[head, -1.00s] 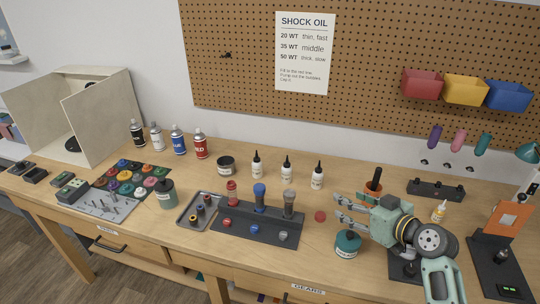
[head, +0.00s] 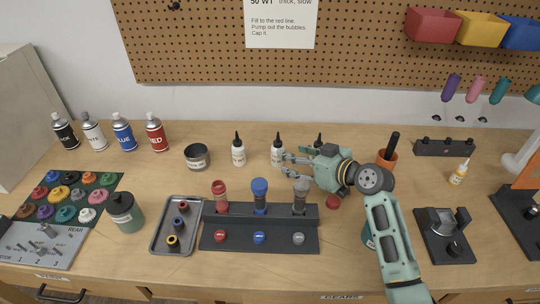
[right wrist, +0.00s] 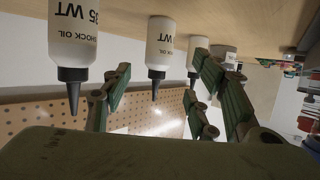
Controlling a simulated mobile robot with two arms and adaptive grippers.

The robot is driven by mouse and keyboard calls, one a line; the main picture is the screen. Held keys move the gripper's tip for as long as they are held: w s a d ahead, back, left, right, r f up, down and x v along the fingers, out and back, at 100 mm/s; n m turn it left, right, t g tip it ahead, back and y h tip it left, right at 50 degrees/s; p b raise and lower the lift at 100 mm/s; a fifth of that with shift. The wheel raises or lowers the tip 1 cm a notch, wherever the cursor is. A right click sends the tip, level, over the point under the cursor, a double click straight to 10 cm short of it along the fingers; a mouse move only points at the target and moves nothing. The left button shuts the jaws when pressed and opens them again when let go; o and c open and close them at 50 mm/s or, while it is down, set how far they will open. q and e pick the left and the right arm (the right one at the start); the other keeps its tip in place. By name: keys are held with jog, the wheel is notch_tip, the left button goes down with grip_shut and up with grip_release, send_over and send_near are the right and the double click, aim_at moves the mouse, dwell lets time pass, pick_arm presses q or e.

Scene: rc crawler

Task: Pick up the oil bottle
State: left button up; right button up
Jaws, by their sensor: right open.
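Three white oil bottles with black nozzles stand at the back of the bench in the head view: a left one (head: 238,154), a middle one (head: 277,154) and a right one (head: 319,139), mostly hidden behind my right gripper. My right gripper (head: 287,164) is open, its fingers pointing left, close by the middle bottle. I cannot tell whether they touch. The right wrist view is upside down. There a near bottle (right wrist: 75,30) reads "35 WT" and "SHOCK OIL", and another bottle (right wrist: 163,42) appears between the open fingers. My left gripper is not in view.
A black rack (head: 260,240) with upright shocks stands in front of the bottles. A dark round tin (head: 197,157) is left of them. An orange cup (head: 387,160) stands to the right. The bench is clear between the left bottle and the tin.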

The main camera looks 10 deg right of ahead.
aim_at(278, 148)
jog(key=x, duration=0.1)
jog(key=b+x, duration=0.1)
jog(key=x, duration=0.1)
jog(key=shift+f, duration=0.35)
jog(key=shift+w+a+f+b, duration=0.1)
jog(key=shift+w+a+b, duration=0.05)
jog(key=shift+w+b, duration=0.15)
jog(key=shift+w+a+f+b, duration=0.15)
jog(key=shift+w, duration=0.15)
jog(key=b+x, duration=0.1)
jog(key=x, duration=0.3)
jog(key=shift+w+f+b, duration=0.1)
jog(key=shift+w+b, duration=0.1)
jog(key=shift+b, duration=0.2)
jog(key=shift+s+d, duration=0.1)
jog(key=shift+c, duration=0.4)
jog(key=c, duration=1.2)
jog(key=shift+r, duration=0.2)
